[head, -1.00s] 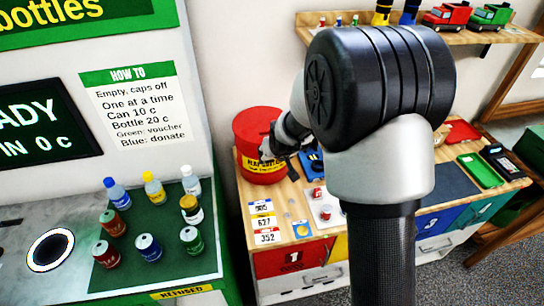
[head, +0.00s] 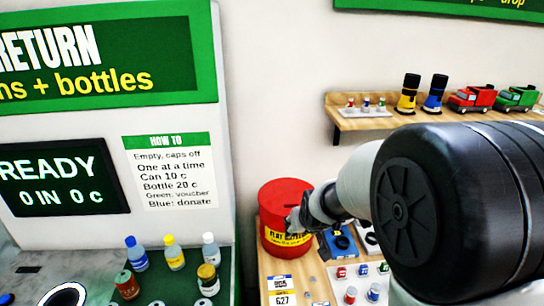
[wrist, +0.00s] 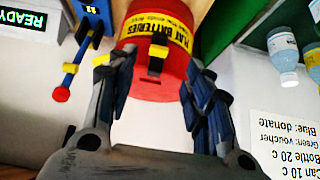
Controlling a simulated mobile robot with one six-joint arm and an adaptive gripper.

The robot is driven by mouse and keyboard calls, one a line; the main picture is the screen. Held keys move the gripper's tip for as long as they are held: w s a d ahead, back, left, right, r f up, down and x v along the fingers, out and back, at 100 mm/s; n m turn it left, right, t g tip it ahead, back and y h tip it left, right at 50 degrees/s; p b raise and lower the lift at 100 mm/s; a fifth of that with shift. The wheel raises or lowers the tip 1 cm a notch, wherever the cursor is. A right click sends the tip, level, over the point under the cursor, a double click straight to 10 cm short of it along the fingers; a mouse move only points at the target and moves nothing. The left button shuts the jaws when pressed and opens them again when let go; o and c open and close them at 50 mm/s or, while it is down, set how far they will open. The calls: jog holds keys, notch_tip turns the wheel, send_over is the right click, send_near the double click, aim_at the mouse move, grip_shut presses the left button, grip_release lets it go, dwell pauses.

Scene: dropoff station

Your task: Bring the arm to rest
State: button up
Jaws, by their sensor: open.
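My gripper (head: 300,222) is in front of the red bin (head: 283,198) in the head view, small and partly seen end-on. In the wrist view, my gripper (wrist: 154,88) has its two fingers wide apart with nothing between the tips. The red bin (wrist: 150,80) with a yellow "flat batteries" label shows beyond the fingers there. I cannot tell whether a finger touches it. My dark, rounded arm joint fills the lower right of the head view and hides much of the workbench.
A wooden bench (head: 268,262) holds number cards (head: 281,298), a blue item (head: 335,243) and small red, blue and green pieces.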

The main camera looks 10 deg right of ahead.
jog(key=s+r+g+b, duration=0.2)
jog(key=s+b, duration=0.6)
jog(key=s, duration=2.4)
jog(key=shift+r+g, duration=0.25)
jog(key=shift+g, duration=0.15)
